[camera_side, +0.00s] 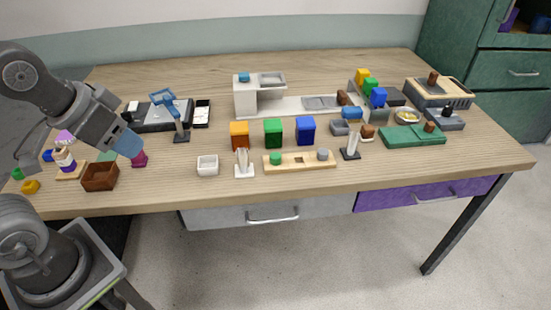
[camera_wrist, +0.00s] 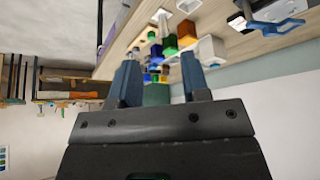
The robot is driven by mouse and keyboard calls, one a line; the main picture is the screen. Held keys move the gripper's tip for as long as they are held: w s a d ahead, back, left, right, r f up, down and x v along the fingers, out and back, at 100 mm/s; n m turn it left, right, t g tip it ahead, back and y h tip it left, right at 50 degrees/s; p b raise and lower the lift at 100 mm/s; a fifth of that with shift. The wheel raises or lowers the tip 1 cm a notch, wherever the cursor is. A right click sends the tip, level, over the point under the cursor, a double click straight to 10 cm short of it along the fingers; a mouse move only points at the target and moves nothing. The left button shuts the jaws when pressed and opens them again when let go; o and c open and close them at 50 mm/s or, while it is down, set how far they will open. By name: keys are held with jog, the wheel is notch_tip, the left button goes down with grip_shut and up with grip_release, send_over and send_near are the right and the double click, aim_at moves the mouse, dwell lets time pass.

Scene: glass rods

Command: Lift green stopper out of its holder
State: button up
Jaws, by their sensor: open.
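The green stopper (camera_side: 275,158) stands upright in the left part of a long wooden holder (camera_side: 300,165) near the front edge of the table. A grey stopper (camera_side: 323,154) stands at the holder's right end. My gripper (camera_side: 128,143) is at the left of the table, well apart from the holder, near a magenta object. In the wrist view my gripper (camera_wrist: 158,70) shows two blue fingers spread apart with nothing held. A small green shape beside the cubes in that view is too small to name surely.
Orange (camera_side: 240,134), green (camera_side: 273,132) and blue (camera_side: 305,130) blocks stand behind the holder. A white cup (camera_side: 208,165) and a white stand (camera_side: 244,164) are to its left. A dark stand (camera_side: 350,145) is to its right. A brown box (camera_side: 100,176) sits below my gripper.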

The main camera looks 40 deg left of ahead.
jog(key=o, duration=0.4)
